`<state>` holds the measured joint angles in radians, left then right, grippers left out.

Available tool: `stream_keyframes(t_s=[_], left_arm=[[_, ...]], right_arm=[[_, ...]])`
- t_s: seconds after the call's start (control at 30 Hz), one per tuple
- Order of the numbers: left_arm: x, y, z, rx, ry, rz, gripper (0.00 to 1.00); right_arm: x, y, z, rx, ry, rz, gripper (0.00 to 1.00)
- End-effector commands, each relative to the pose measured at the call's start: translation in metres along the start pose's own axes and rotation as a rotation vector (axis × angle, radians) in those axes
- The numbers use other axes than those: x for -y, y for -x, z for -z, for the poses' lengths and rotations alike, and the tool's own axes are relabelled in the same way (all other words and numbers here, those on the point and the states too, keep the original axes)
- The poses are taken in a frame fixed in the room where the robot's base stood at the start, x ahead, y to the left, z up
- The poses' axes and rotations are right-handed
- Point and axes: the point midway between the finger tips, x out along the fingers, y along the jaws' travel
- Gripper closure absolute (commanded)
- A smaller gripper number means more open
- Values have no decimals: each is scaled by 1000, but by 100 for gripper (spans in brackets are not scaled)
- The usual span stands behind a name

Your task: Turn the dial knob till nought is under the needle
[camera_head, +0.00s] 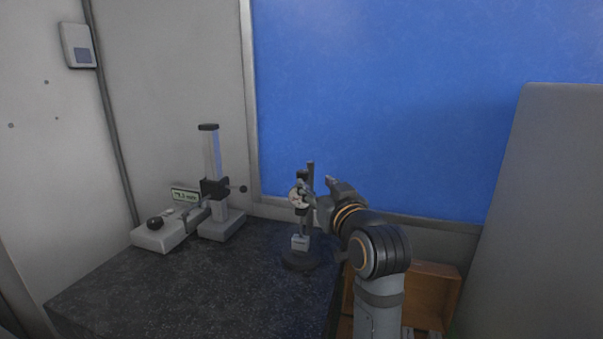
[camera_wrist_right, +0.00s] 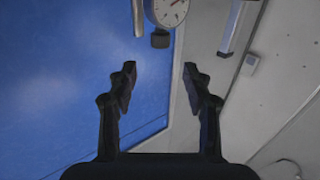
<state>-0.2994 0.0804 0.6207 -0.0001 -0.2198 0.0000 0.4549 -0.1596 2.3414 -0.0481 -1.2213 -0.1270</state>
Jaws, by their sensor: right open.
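In the right wrist view the dial (camera_wrist_right: 168,11) is cut by the top edge. A dark cylindrical piece (camera_wrist_right: 160,40) sits at its lower rim there; I cannot tell if it is the dial knob. Red marks show on the face, but the needle's reading is too small to tell. My right gripper (camera_head: 314,192) is just right of the dial and partly overlaps it. In the wrist view its fingers (camera_wrist_right: 157,80) are apart, with nothing between them.
A height gauge (camera_head: 213,170) with a tall column stands left of the dial stand, beside a small lit display (camera_head: 186,195) and a pale block with a black knob (camera_head: 155,223). The dark stone plate (camera_head: 190,290) is clear in front. A wooden box (camera_head: 434,290) lies right, behind my arm.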

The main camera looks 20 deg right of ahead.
Motion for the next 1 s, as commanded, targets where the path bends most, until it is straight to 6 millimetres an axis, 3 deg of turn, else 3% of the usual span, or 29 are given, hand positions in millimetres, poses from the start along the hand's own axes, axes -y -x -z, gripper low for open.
stream_keyframes(t_s=[0.23, 0.5, 0.83, 1.0], left_arm=[[1, 22, -15, 25, -1, 0, 100], [3, 34, 10, -10, 0, 0, 100], [3, 34, 5, -2, 0, 0, 100], [2, 34, 3, 1, 0, 0, 100]], right_arm=[[0, -50, 3, 6, 2, -1, 50], [0, -92, 2, 3, 0, 0, 50], [0, -98, -1, 3, 0, 0, 50], [0, -98, -1, 3, 0, 0, 71]])
